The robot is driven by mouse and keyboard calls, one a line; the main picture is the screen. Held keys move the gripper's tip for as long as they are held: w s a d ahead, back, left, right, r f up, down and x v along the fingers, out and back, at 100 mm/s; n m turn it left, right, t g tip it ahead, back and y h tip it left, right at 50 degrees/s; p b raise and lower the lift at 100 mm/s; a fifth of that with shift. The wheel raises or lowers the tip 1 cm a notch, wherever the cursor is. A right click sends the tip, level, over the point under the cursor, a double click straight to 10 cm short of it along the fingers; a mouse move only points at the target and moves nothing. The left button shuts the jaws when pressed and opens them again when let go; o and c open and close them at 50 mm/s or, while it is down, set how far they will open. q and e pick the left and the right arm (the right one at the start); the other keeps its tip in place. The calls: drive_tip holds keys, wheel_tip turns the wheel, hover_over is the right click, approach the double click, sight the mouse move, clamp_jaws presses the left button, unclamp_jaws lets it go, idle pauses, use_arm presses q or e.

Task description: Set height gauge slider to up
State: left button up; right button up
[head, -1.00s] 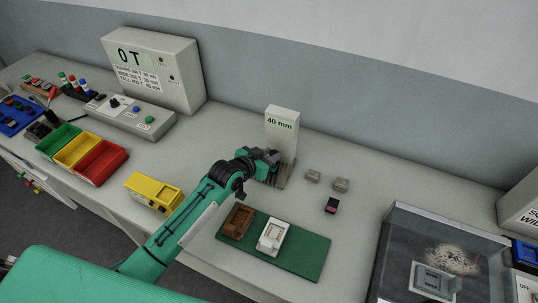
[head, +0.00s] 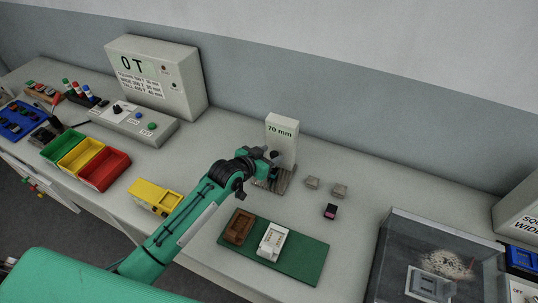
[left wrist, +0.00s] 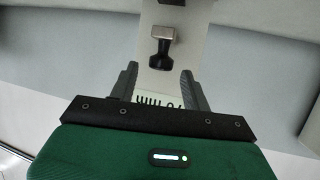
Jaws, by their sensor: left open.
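The height gauge (head: 282,143) is a pale upright column on a striped base, and it reads "70 mm" in the head view. My left gripper (head: 268,157) is in front of the column and covers part of it. In the left wrist view, the gauge's slider knob (left wrist: 162,47) is black, with a metallic block beside it. My left gripper (left wrist: 160,73) is open, its two fingers apart, with the knob just beyond the fingertips and not clasped. The gauge's digits show upside down and partly hidden between the fingers. My right gripper is not in view.
A green mat (head: 300,270) with a brown and a white fixture lies in front of the gauge. Two grey blocks (head: 312,182) and a black-pink block (head: 330,211) lie to its right. A clear-walled box (head: 395,255) stands further right. A yellow block (head: 152,195) and coloured bins (head: 104,170) are left.

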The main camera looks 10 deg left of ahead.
use_arm(q)
drive_tip(key=shift+s+a, duration=0.1)
drive_tip(key=shift+s, duration=0.1)
drive_tip(key=b+v, duration=0.3)
drive_tip(key=v, duration=1)
drive_tip(key=shift+r, duration=0.2)
drive_tip(key=shift+s, duration=0.15)
drive_tip(key=shift+a+f, duration=0.1)
